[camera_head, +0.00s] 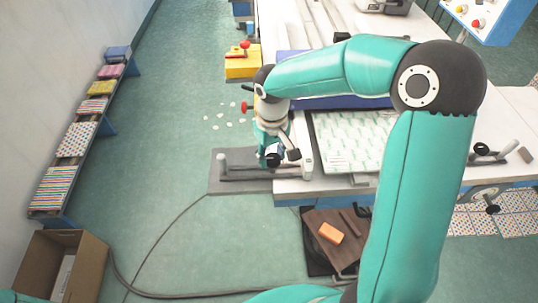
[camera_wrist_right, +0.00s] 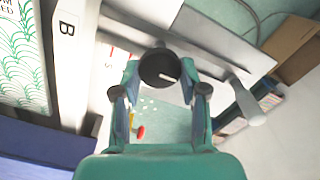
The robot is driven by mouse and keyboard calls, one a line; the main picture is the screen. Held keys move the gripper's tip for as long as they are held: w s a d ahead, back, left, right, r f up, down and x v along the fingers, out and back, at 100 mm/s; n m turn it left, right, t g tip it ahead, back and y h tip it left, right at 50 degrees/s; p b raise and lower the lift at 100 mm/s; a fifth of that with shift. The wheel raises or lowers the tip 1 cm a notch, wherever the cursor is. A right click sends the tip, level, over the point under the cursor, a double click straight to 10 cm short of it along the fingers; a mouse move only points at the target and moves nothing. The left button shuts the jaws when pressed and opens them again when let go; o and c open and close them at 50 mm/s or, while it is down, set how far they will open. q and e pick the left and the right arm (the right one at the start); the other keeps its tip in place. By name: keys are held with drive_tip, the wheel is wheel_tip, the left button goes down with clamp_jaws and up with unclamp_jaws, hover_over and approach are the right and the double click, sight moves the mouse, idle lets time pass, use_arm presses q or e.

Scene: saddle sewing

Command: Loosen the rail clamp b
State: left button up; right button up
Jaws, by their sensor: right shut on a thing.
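My right gripper (camera_head: 274,157) reaches down at the left front corner of the white table. In the right wrist view, its two fingers (camera_wrist_right: 160,90) are closed around a round black knob with a white mark, the knob of rail clamp b (camera_wrist_right: 160,68). A white rail marked "B" (camera_wrist_right: 66,75) runs just left of the knob in that view. In the head view the gripper partly hides the knob, so its turn angle is unclear there. My left gripper is in neither view.
A green-patterned cloth panel (camera_head: 345,140) lies on the table right of the clamp. Another black knob (camera_head: 482,148) sits farther right. A grey plate (camera_head: 230,187) extends left of the table. A cardboard box (camera_head: 62,265) stands on the floor, with a low shelf (camera_head: 78,138) along the wall.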

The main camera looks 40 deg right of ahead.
drive_tip(key=shift+a, duration=0.2)
drive_tip(key=shift+d, duration=0.1)
drive_tip(key=shift+n, duration=0.4)
drive_tip(key=n, duration=0.4)
drive_tip(key=shift+n, duration=0.3)
drive_tip(key=n, duration=0.5)
drive_tip(key=shift+r+p, duration=0.1)
drive_tip(key=shift+p, duration=0.25)
drive_tip(key=n+p, duration=0.1)
drive_tip(key=n, duration=0.4)
drive_tip(key=shift+r+n, duration=0.1)
drive_tip(key=shift+n, duration=0.3)
drive_tip(key=n+p, duration=0.1)
drive_tip(key=n, duration=0.3)
drive_tip(key=shift+n, duration=0.3)
